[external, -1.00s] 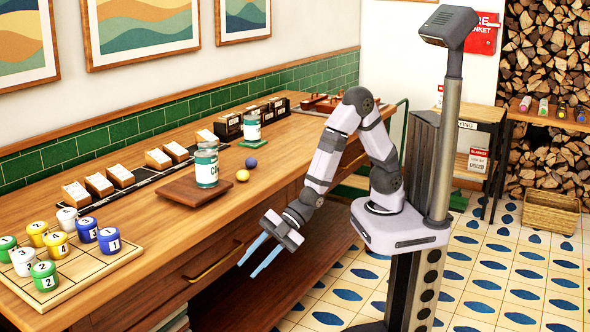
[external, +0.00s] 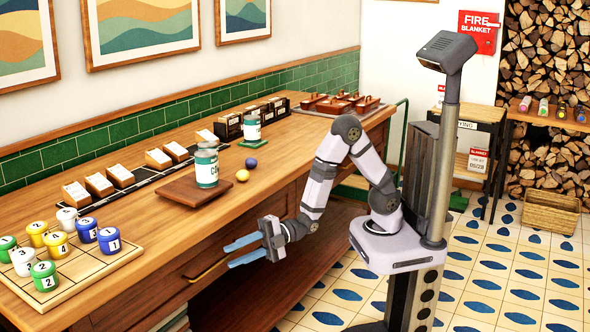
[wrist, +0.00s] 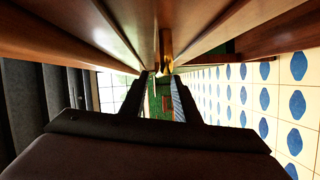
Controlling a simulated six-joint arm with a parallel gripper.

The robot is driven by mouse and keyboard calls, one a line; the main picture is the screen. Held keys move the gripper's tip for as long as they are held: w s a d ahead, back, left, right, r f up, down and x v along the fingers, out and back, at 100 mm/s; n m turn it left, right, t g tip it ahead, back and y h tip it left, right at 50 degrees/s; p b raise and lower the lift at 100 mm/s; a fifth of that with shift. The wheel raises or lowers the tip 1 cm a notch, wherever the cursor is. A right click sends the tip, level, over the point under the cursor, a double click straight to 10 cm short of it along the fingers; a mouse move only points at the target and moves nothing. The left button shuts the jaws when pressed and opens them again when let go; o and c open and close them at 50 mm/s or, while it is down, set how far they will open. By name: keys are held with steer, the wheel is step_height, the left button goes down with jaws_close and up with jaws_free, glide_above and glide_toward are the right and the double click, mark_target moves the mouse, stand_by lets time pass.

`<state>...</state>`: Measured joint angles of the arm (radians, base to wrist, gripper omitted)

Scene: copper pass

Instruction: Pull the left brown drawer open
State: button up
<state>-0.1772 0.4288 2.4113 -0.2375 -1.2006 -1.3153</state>
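The left brown drawer (external: 165,295) is in the front of the wooden counter and looks shut. Its brass bar handle (external: 207,268) runs along the drawer front. In the wrist view the brass handle (wrist: 166,48) shows end-on, just ahead of my fingertips. My gripper (external: 228,256) is at the right end of the handle, with its blue fingers pointing left and a gap between them. The fingers also show apart and empty in the wrist view (wrist: 162,78). I cannot tell whether they touch the handle.
The counter top (external: 150,245) carries a board with numbered pots (external: 75,255), a jar (external: 207,165) on a wooden board and card holders. A lower shelf (external: 250,300) lies below my gripper. The tiled floor (external: 350,295) is clear in front.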

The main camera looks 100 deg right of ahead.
mark_target(224, 260)
steer(key=shift+x, duration=2.85)
jaws_close()
